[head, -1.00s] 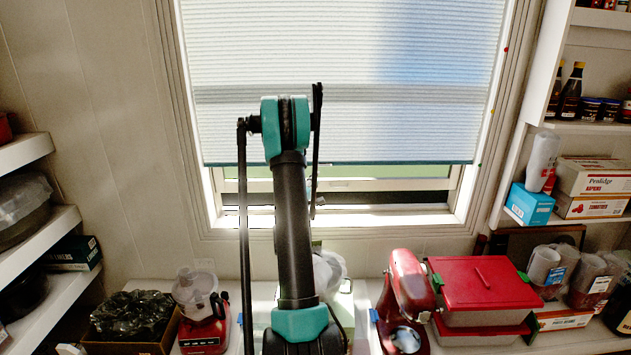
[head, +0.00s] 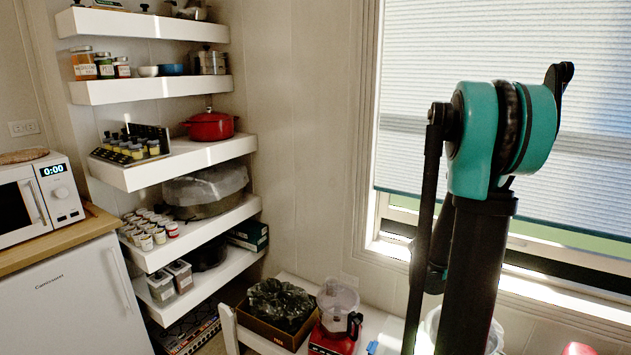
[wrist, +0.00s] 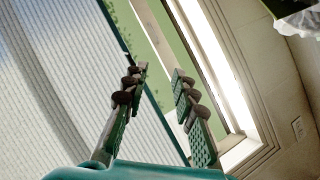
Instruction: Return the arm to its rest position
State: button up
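My arm rises on the right side of the head view, with a teal joint at its top in front of the window blind (head: 590,130). My gripper (wrist: 158,88) shows in the wrist view. Its two fingers with dark pads stand apart, with nothing between them. Beyond the fingers are the blind (wrist: 60,90) and the window frame (wrist: 215,60). The gripper itself is not clearly seen in the head view.
White shelves (head: 150,90) with jars and a red pot (head: 210,126) are at the left. A microwave (head: 38,200) sits on a counter above a white fridge (head: 75,300). A low table holds a box with a black bag (head: 280,305) and a food processor (head: 337,310).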

jog(key=s+a+f+g+y, duration=0.1)
jog(key=s+a+f+y, duration=0.2)
jog(key=s+a, duration=0.4)
jog(key=s+a+f+g+y, duration=0.1)
jog(key=s+a+f+y, duration=0.3)
jog(key=s+a, duration=0.3)
jog(key=s+a+f+g+y, duration=0.1)
jog(key=s+a+f+y, duration=0.2)
jog(key=s+a, duration=0.4)
jog(key=a+y, duration=0.1)
jog(key=a, duration=0.6)
jog(key=shift+s+f, duration=0.15)
jog(key=shift+s, duration=0.2)
